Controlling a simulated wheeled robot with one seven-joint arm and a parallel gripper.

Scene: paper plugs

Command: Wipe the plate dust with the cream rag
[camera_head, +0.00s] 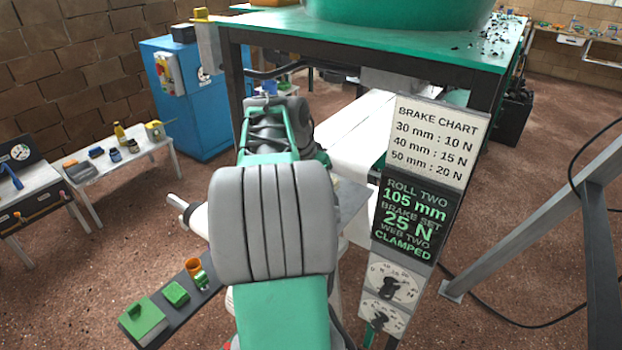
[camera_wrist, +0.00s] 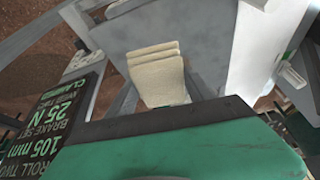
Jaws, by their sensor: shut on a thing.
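The cream rag (camera_wrist: 157,72) shows in the wrist view as a folded, layered pad. My gripper (camera_wrist: 168,103) is shut on it, and its fingertips are mostly hidden behind its own green and dark body. A grey metal plate (camera_head: 349,203) shows partly beside my arm in the head view. My arm hides much of that plate, the gripper and the rag there. I cannot make out dust on the visible part of the plate.
A panel with a brake chart (camera_head: 436,135) and dials stands close on the right. A green-topped bench (camera_head: 380,36) with dark specks is behind. A white web (camera_head: 362,130) runs beneath it. A blue cabinet (camera_head: 190,100) and small tables stand left.

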